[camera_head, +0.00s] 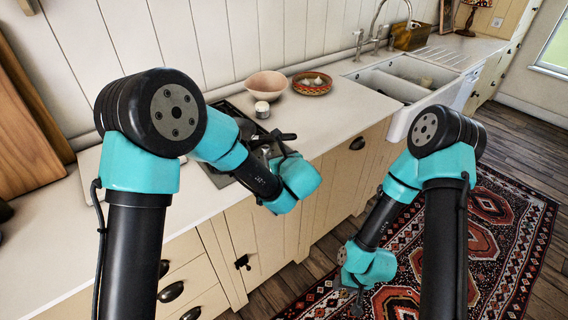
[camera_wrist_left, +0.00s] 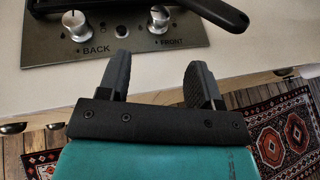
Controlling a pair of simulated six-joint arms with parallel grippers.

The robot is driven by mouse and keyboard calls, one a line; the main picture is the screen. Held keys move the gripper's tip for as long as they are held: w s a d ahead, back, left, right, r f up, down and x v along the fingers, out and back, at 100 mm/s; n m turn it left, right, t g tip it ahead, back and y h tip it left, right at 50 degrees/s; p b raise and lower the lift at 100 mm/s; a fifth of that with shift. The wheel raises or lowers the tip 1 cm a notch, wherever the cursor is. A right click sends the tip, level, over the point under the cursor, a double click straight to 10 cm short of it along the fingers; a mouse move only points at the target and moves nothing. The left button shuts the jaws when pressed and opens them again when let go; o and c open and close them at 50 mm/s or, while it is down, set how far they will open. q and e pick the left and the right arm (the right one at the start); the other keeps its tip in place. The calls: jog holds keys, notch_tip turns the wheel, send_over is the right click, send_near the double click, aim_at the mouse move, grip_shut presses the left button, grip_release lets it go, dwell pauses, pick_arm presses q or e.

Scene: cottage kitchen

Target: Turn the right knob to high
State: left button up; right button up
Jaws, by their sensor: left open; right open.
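In the left wrist view, a steel hob panel (camera_wrist_left: 125,46) carries two round silver knobs. The left knob (camera_wrist_left: 75,24) is marked BACK. The right knob (camera_wrist_left: 158,20) is marked FRONT. My right gripper (camera_head: 356,298) is open, low over the rug, away from the hob.
A dark pan handle (camera_wrist_left: 215,12) passes close to the right knob. A pink bowl (camera_head: 266,85), a white jar (camera_head: 262,109) and a patterned plate (camera_head: 312,87) stand on the counter behind the hob. The sink (camera_head: 395,90) is further right. Counter between is clear.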

aim_at(267, 149)
pick_arm(q)
jog(key=v, duration=0.5)
jog(key=shift+s+r, duration=0.1)
jog(key=shift+s, duration=0.05)
jog(key=shift+s+d, duration=0.15)
jog(key=shift+s, duration=0.1)
jog(key=x, duration=1.7)
jog(key=shift+w+f, duration=0.15)
jog(key=shift+f, duration=0.1)
jog(key=c, duration=0.9)
